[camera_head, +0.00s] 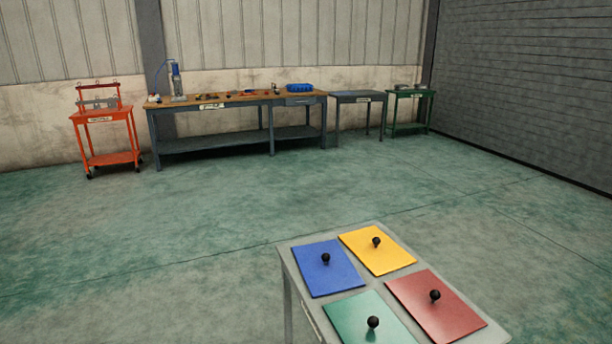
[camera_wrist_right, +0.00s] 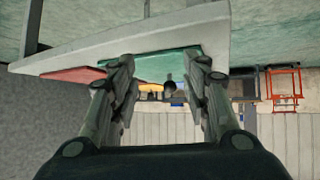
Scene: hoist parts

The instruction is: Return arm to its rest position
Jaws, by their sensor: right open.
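My right gripper (camera_wrist_right: 158,100) shows in the right wrist view with its two fingers apart and nothing between them. Beyond the fingertips is the table with the coloured panels, seen upside down. The green panel (camera_wrist_right: 165,62) and its black knob (camera_wrist_right: 170,80) lie beyond the fingers, apart from them. The red panel (camera_wrist_right: 75,75) is to the left. Neither arm shows in the head view, and my left gripper is in neither view.
In the head view a grey table (camera_head: 295,282) holds blue (camera_head: 335,275), yellow (camera_head: 372,247), red (camera_head: 425,312) and green (camera_head: 350,318) panels, each with a black knob. An orange cart (camera_head: 105,138), a long workbench (camera_head: 225,101), a grey table (camera_head: 355,98) and a green table (camera_head: 412,94) stand along the back wall. The floor between is clear.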

